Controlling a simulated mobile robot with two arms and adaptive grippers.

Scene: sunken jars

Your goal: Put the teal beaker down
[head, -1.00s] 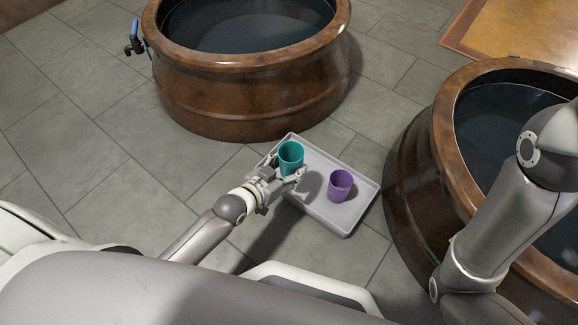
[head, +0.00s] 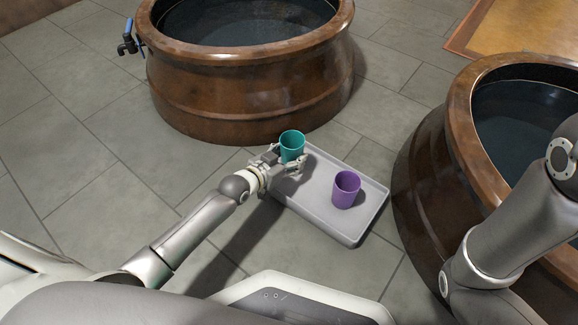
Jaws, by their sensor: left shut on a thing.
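The teal beaker (head: 292,143) is upright at the far left end of the grey tray (head: 318,222). My left gripper (head: 291,163) is shut on it, with its fingers around the lower part, which they partly hide. I cannot tell whether the beaker's base touches the tray. A purple beaker (head: 346,190) stands upright on the right part of the tray, apart from the gripper. My right arm comes in at the right edge; its gripper is out of view.
A large brown jar (head: 250,100) with dark liquid stands sunken behind the tray, with a blue-handled tap (head: 130,35) at its left. Another brown jar (head: 425,180) stands close to the tray's right. The tiled floor (head: 90,150) at left is clear.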

